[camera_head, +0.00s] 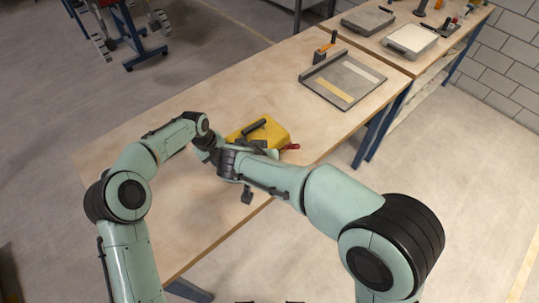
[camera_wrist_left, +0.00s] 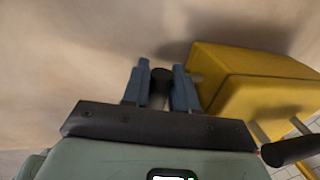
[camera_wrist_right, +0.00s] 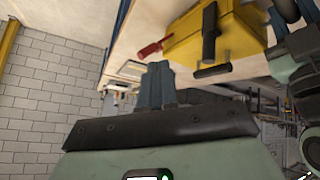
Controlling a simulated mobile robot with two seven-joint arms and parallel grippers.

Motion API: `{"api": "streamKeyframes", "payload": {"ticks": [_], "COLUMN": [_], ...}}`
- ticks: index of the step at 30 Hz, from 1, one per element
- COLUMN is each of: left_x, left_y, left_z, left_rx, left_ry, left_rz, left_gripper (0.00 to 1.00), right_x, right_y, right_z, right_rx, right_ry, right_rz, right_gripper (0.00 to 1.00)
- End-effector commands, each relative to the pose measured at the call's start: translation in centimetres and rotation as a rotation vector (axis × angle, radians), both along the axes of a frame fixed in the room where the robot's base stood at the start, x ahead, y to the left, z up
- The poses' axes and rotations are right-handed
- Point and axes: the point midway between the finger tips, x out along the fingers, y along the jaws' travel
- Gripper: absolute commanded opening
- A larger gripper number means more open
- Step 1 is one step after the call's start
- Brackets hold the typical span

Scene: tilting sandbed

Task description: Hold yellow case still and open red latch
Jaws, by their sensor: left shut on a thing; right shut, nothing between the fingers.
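The yellow case (camera_head: 273,131) sits on the bench, with a dark handle (camera_head: 254,127) on top. The red latch (camera_head: 291,147) sticks out from its right side; in the right wrist view the red latch (camera_wrist_right: 153,48) points left from the case (camera_wrist_right: 240,40). My left gripper (camera_wrist_left: 160,85) is shut on a dark round handle (camera_wrist_left: 161,82) beside the case (camera_wrist_left: 255,85). My right gripper (camera_wrist_right: 155,82) is shut and empty, apart from the latch and in front of the case. In the head view my right wrist hides part of the case, and the gripper tips are hard to make out.
Another dark bar (camera_wrist_right: 212,70) stands out from the case's near side. A grey tray (camera_head: 343,82) lies farther back on the bench (camera_head: 130,155). A second table (camera_head: 385,42) with boxes stands behind. The bench's left part is clear.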

Motion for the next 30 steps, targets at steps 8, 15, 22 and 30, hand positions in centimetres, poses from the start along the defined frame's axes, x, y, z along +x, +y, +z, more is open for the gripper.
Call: {"api": "streamKeyframes", "payload": {"ticks": [8,15,22,30], "left_x": [0.1,0.1,0.1,0.1], "left_y": [-0.1,-0.1,-0.1,-0.1], "left_z": [0.1,0.1,0.1,0.1], "left_rx": [-0.002,-0.002,-0.002,-0.002], "left_ry": [-0.002,-0.002,-0.002,-0.002], "left_rz": [-0.001,-0.002,-0.001,-0.001], "left_gripper": [0.0,0.0,0.0,0.0], "right_x": [0.3,3.1,5.9,7.0], "right_y": [-0.1,-1.0,-2.5,-5.1], "right_z": [-0.3,-4.5,-9.7,-13.0], "right_rx": [0.004,0.071,0.192,0.332], "right_ry": [0.005,0.055,0.058,-0.075], "right_rz": [0.011,0.188,0.481,0.788], "right_gripper": [0.42,0.46,0.46,0.46]}}
